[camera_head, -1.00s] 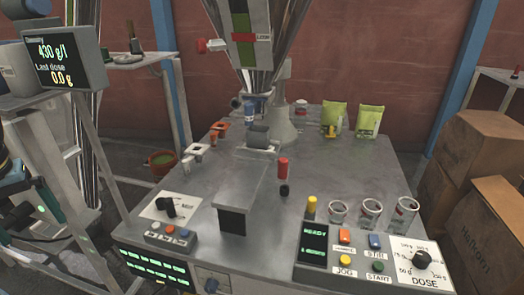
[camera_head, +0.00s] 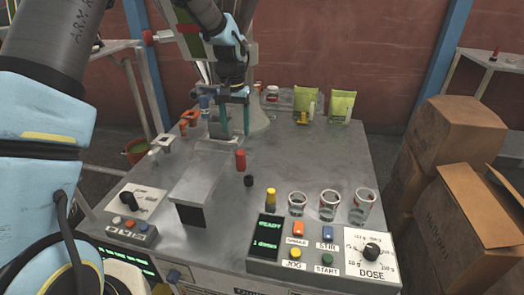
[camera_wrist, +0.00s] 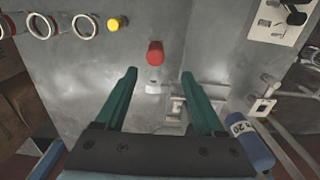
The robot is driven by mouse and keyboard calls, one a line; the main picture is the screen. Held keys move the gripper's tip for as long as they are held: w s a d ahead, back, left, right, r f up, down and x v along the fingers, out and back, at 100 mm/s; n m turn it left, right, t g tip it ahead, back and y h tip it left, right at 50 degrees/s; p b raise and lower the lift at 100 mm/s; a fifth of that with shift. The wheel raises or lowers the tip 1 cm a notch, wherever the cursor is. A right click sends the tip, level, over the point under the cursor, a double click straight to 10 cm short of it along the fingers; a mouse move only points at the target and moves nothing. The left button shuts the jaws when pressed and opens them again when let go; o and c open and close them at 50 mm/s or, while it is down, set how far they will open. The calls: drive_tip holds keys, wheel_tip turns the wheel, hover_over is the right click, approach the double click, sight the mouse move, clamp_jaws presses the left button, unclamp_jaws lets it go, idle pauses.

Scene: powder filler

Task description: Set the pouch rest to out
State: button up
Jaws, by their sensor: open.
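A red knob (camera_head: 240,160) stands upright on the metal table, with a small black knob (camera_head: 248,180) in front of it. Left of them is a grey raised block (camera_head: 203,170) with a black front face. No label marks the pouch rest, and I cannot tell its setting. My gripper (camera_head: 234,133) is over the table behind the red knob, under the filler. In the wrist view its two green fingers (camera_wrist: 160,72) are apart with nothing between them. The red knob (camera_wrist: 155,53) shows just beyond the fingertips, apparently not touched.
The control box (camera_head: 268,235) stands at the front, with a yellow-topped post (camera_head: 270,198) and glass jars (camera_head: 329,204) behind it. Two green pouches (camera_head: 341,106) stand at the back. A small switch box (camera_head: 130,231) is at front left. The table's right side is clear.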

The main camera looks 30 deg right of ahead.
sight(240, 152)
drive_tip(key=shift+s+d+f, duration=0.15)
drive_tip(key=shift+d, duration=0.25)
drive_tip(key=shift+d+f, duration=0.1)
drive_tip(key=shift+f, duration=0.25)
wheel_tip(240, 152, down, 10)
drive_tip(key=p, duration=0.2)
drive_tip(key=shift+r+p, duration=0.1)
drive_tip(key=shift+p, duration=0.2)
drive_tip(key=shift+c, duration=0.2)
clamp_jaws()
idle(0.5)
